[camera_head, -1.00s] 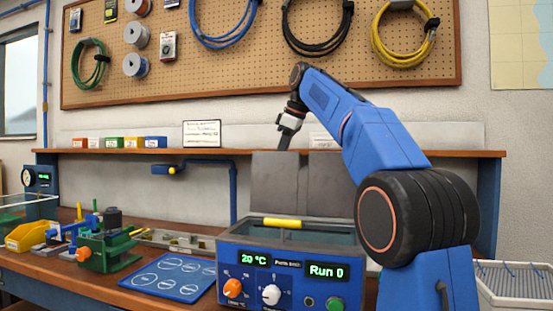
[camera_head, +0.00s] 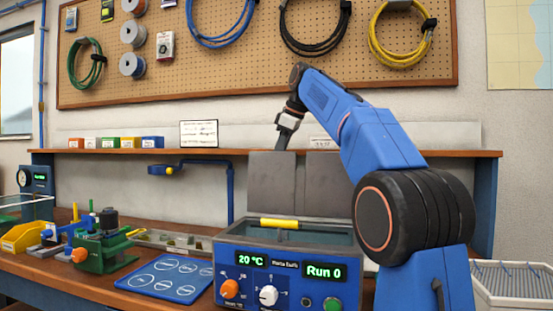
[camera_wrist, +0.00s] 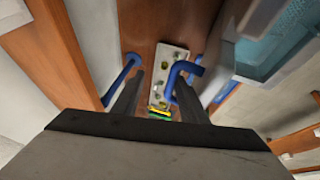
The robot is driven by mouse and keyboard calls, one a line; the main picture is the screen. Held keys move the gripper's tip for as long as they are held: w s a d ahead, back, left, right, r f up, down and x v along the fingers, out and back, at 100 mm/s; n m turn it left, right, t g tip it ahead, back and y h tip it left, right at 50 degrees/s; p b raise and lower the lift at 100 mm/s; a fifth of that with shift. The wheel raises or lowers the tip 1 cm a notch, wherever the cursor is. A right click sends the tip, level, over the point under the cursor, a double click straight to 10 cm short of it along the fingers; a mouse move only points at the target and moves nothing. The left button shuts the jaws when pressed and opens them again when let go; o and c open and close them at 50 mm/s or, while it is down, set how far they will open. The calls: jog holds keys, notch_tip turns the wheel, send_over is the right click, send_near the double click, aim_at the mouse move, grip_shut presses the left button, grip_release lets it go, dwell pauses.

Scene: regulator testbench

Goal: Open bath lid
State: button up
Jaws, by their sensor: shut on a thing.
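The bath (camera_head: 232,262) is a blue box with green displays and knobs on its front. Its top shows a dark teal opening, with a yellow bar (camera_head: 280,223) across it. Dark grey panels, seemingly the bath lid (camera_head: 270,185), stand upright behind the opening. In the wrist view, both dark fingers (camera_wrist: 160,98) point away from the camera, and the bath's opening (camera_wrist: 278,48) shows at the upper right. The exact contact between fingers and lid is hidden.
A blue mat (camera_head: 166,278) with white circles lies left of the bath. A green fixture (camera_head: 103,247) and yellow bin (camera_head: 24,237) stand farther left. A shelf (camera_head: 100,152) runs behind, with a blue bent pipe (camera_head: 228,185) below it. A white rack (camera_head: 515,285) is at right.

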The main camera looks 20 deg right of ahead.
jog(key=o, duration=0.4)
jog(key=shift+d+r, duration=0.7)
jog(key=shift+r, duration=0.25)
jog(key=v, duration=0.3)
jog(key=shift+s+r, duration=0.2)
jog(key=shift+s, duration=0.25)
jog(key=c, duration=0.4)
jog(key=shift+s+a+r, duration=0.15)
jog(key=shift+s+r, duration=0.3)
jog(key=shift+r, duration=0.35)
jog(key=shift+a, duration=0.15)
